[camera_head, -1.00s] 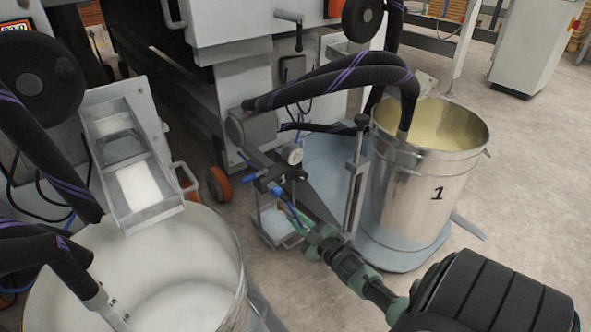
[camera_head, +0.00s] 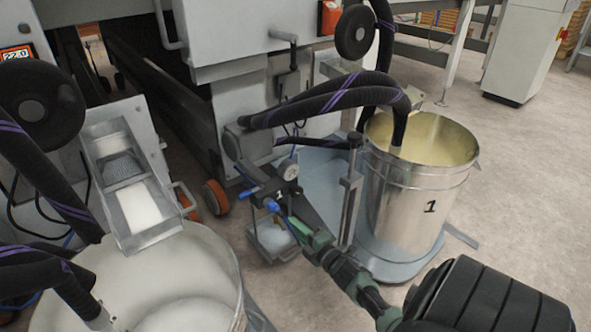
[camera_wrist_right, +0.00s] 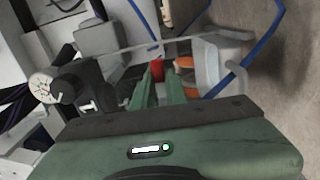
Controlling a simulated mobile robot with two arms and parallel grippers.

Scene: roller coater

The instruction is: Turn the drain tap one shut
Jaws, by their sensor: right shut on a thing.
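The drain tap one (camera_head: 272,206), with blue parts, sits below the dark block marked 1 beside a round white gauge (camera_head: 288,170). My right gripper (camera_head: 294,225), green and dark, reaches in from the lower right with its fingertips at the tap. It is shut on the tap's handle, most of which the fingers hide. My left gripper is not in view.
A metal bucket marked 1 (camera_head: 425,215) stands right of the tap, with a black hose in it. A small clear container (camera_head: 273,240) is under the tap. A large pail (camera_head: 165,285) stands at lower left. Open floor (camera_head: 520,200) lies to the right.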

